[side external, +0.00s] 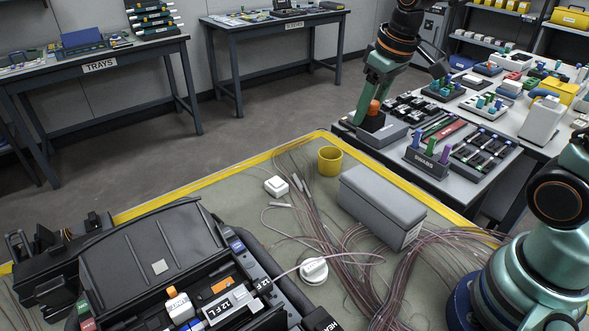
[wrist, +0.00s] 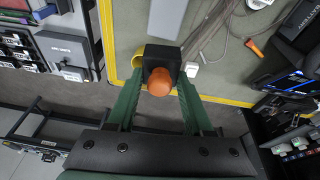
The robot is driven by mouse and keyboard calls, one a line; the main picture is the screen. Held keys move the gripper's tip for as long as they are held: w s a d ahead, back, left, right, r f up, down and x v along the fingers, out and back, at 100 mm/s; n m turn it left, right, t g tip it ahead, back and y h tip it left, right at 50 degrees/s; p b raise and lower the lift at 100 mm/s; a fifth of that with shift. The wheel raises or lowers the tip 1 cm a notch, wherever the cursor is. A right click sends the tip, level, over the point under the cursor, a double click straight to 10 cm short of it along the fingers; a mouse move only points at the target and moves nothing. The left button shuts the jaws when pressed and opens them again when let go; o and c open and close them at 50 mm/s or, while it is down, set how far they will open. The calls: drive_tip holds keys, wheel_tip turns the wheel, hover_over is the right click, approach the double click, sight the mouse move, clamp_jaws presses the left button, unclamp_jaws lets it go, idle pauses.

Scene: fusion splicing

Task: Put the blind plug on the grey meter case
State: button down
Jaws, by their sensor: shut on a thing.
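The blind plug has an orange knob (side external: 374,107) on a black square body (side external: 371,123). My gripper (wrist: 158,85) is shut on it, with green fingers on both sides, and the plug (wrist: 160,80) hangs upright with its knob toward the wrist camera. In the side view my gripper (side external: 375,103) is at the near-left end of the right-hand bench, in the air as far as I can tell. The grey meter case appears to be the long grey box (side external: 383,204) on the mat, apart from the plug. Its end shows at the top of the wrist view (wrist: 168,18).
A yellow cup (side external: 330,160) and a white box (side external: 276,186) stand near the case. Loose brown cables (side external: 325,240) run across the mat. A grey box (side external: 382,134) and a swab rack (side external: 430,163) stand on the bench. An open black splicer case (side external: 150,255) is at front left.

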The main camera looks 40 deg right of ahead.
sight(378, 124)
wheel_tip(378, 124, down, 12)
drive_tip(key=shift+f, duration=0.1)
idle(0.4)
drive_tip(key=shift+c, duration=1.4)
unclamp_jaws()
drive_tip(key=shift+f, duration=0.1)
drive_tip(key=v, duration=1.2)
drive_tip(key=shift+s+r, duration=0.25)
drive_tip(key=shift+r, duration=0.15)
drive_tip(key=shift+s+a+r+m+t, duration=0.25)
drive_tip(key=shift+s+r+t, duration=0.15)
drive_tip(key=shift+s, duration=0.4)
drive_tip(key=shift+s+a+r+m+t, duration=0.15)
drive_tip(key=shift+s+a+r+t, duration=0.2)
drive_tip(key=shift+s, duration=0.5)
drive_tip(key=shift+s+a+r+m+t, duration=0.2)
drive_tip(key=shift+s+r+t, duration=0.2)
drive_tip(key=shift+s, duration=0.4)
